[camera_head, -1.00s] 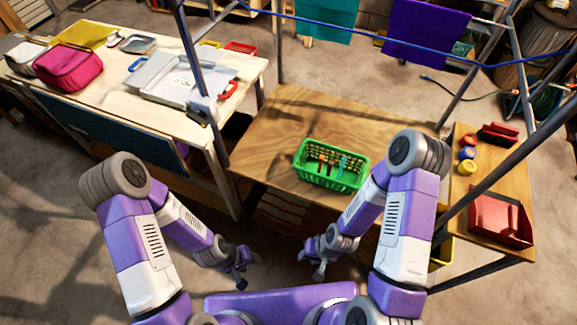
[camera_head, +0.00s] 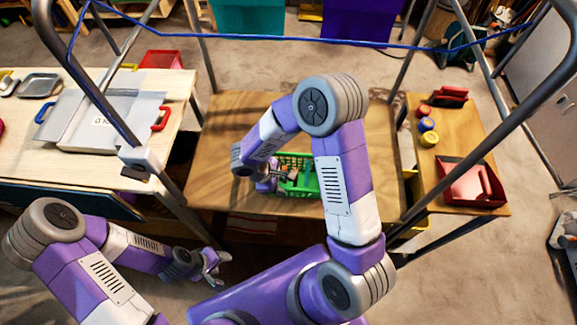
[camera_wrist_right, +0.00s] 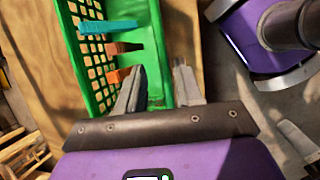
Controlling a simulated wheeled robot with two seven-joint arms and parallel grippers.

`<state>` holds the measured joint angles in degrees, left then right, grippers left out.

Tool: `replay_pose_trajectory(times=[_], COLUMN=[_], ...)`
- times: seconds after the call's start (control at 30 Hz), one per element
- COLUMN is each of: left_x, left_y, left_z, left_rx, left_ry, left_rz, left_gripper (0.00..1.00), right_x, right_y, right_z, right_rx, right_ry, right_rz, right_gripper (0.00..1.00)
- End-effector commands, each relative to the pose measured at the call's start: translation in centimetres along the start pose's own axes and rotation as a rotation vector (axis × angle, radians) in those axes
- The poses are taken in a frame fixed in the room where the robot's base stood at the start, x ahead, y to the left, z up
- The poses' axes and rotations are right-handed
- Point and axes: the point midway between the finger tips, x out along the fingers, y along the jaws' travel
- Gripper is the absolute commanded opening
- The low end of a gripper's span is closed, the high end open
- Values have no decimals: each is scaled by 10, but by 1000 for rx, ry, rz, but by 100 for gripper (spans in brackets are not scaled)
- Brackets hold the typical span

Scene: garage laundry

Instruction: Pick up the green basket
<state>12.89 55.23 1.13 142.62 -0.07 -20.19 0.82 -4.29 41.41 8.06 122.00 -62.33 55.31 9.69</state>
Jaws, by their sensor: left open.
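The green basket (camera_head: 299,188) sits on the brown wooden table and is partly hidden by my right arm. It holds a blue item and orange-red items, seen in the right wrist view. My right gripper (camera_head: 287,175) is at the basket's left end in the head view. In the right wrist view its open fingers (camera_wrist_right: 160,80) have the basket's side wall (camera_wrist_right: 158,45) in the gap between them. Whether they touch the wall cannot be told. My left gripper (camera_head: 214,268) is open and empty, low in front of the table.
A white worktable (camera_head: 30,158) with trays stands at the left. A side table (camera_head: 460,148) at the right holds colored rolls and a red dustpan (camera_head: 472,184). Metal frame posts and a blue line surround the wooden table (camera_head: 222,125), which is clear around the basket.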

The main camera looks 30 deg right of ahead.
Motion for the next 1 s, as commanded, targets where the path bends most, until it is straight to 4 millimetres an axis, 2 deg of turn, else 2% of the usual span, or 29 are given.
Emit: replay_pose_trajectory(times=[0.37,0.63,0.93,1.0], left_x=[6,11,11,11], left_y=[-2,-4,-4,-4], left_z=[1,0,0,0], left_rx=[0,0,0,0], left_ry=[-3,-2,-2,-2], left_rz=[0,0,0,0], left_gripper=[52,52,52,52], right_x=[36,73,76,76], right_y=[-3,-5,-4,-4], right_z=[4,9,9,9], right_rx=[0,1,1,1], right_ry=[-3,-1,0,0], right_rz=[-6,-6,-4,-4], right_gripper=[35,35,35,25])
